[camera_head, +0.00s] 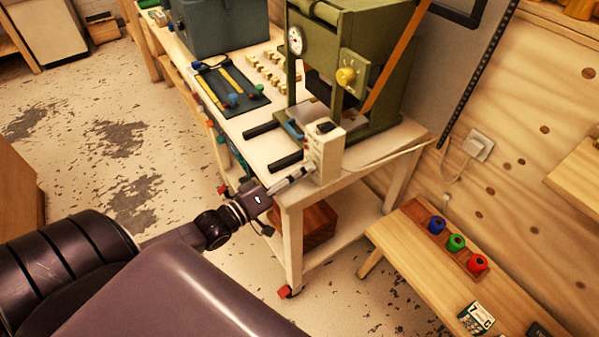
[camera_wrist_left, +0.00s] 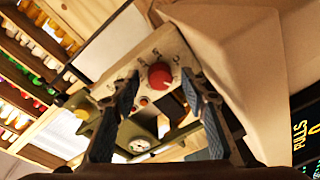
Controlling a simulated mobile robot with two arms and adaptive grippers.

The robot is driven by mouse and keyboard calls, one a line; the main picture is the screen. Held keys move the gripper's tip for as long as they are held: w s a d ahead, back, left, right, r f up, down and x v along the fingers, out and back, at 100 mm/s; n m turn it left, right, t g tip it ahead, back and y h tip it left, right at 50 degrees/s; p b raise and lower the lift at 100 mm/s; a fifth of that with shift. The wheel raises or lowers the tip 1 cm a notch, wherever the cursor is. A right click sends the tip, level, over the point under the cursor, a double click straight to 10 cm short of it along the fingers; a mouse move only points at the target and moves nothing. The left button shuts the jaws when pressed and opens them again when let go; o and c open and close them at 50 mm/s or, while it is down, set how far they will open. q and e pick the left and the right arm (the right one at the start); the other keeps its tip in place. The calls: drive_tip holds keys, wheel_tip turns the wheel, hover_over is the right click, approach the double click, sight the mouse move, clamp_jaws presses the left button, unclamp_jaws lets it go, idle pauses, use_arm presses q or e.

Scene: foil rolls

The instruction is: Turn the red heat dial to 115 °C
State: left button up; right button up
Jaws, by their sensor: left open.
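The cream control box (camera_head: 325,150) stands at the near corner of the white bench, in front of the green press. In the left wrist view its panel (camera_wrist_left: 140,62) carries the round red heat dial (camera_wrist_left: 160,75), with small dark marks around it that are too small to read. The dial's face is hidden in the head view. My left gripper (camera_head: 292,180) is at the panel side of the box. In the left wrist view my left gripper (camera_wrist_left: 160,92) is open, one finger on each side of the dial, with visible gaps. My right gripper is not in view.
The green press (camera_head: 375,55) with a gauge (camera_head: 295,41) and yellow knob (camera_head: 346,77) stands behind the box. A dark tool mat (camera_head: 232,92) lies on the bench (camera_head: 262,150). A wooden bench (camera_head: 405,240) with blue, green and red rolls stands at right.

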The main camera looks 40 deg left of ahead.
use_arm(q)
drive_tip(key=shift+c, duration=0.2)
clamp_jaws()
